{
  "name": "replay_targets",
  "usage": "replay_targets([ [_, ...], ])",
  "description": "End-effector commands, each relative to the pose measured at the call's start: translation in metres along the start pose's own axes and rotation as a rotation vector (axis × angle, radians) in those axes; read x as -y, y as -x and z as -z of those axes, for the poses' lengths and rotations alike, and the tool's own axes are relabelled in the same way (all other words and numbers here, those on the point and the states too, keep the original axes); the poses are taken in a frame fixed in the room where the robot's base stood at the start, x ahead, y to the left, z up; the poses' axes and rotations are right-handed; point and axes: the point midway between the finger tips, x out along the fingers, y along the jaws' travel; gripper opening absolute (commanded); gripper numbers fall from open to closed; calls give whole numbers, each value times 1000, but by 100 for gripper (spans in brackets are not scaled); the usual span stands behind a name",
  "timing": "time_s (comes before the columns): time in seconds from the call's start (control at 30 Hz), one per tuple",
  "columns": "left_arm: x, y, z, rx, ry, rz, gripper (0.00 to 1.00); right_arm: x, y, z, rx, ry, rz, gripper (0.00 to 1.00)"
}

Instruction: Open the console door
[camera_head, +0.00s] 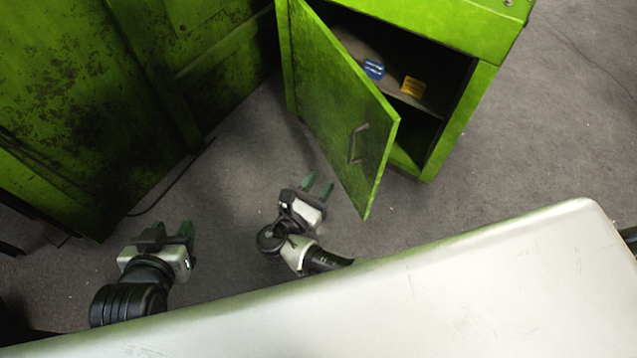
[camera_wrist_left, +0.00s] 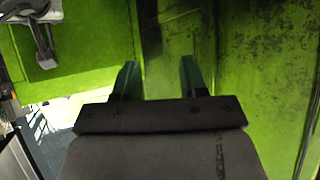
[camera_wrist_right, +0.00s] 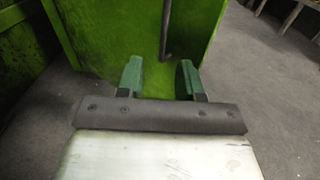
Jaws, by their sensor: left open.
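The green console door (camera_head: 335,100) stands partly open, swung out to the left of the console (camera_head: 450,25). Its grey bar handle (camera_head: 356,143) is on the door's face near its free edge. My right gripper (camera_head: 318,187) is open and empty, left of and apart from the door's lower part. In the right wrist view the door (camera_wrist_right: 115,40) and the handle (camera_wrist_right: 167,30) lie just ahead of the open fingers (camera_wrist_right: 160,75). My left gripper (camera_head: 174,233) is open and empty over the floor, further left. The left wrist view shows its spread fingers (camera_wrist_left: 158,78) too.
Inside the console, a shelf shows a blue label (camera_head: 374,69) and a yellow label (camera_head: 412,87). A large worn green machine (camera_head: 70,90) stands at the left. Grey floor (camera_head: 245,165) lies clear between machine and door. A pale surface fills the bottom.

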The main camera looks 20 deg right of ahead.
Motion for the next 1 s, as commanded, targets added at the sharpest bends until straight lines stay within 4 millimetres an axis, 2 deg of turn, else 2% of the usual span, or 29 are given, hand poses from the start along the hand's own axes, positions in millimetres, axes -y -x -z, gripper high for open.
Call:
replay_targets([
  [0.2, 2, 5, -11, 87, 1, 6, 43, 0, 0, -1, 0, 0, 0, 36],
  [0.4, 2, 4, -12, 91, 1, 6, 43, 0, 0, 0, 0, 0, 0, 36],
  [0.67, 2, 4, -12, 90, 1, 5, 43, 3, 0, 2, -36, -32, 7, 0],
  [0.77, 2, 4, -12, 90, 1, 5, 43, 13, 2, 11, -162, -147, 36, 0],
  [0.83, 2, 4, -12, 90, 1, 5, 43, 24, 5, 20, -301, -293, 79, 0],
  [1.0, 2, 4, -12, 90, 1, 5, 43, 54, 16, 30, -666, -792, 260, 0],
])
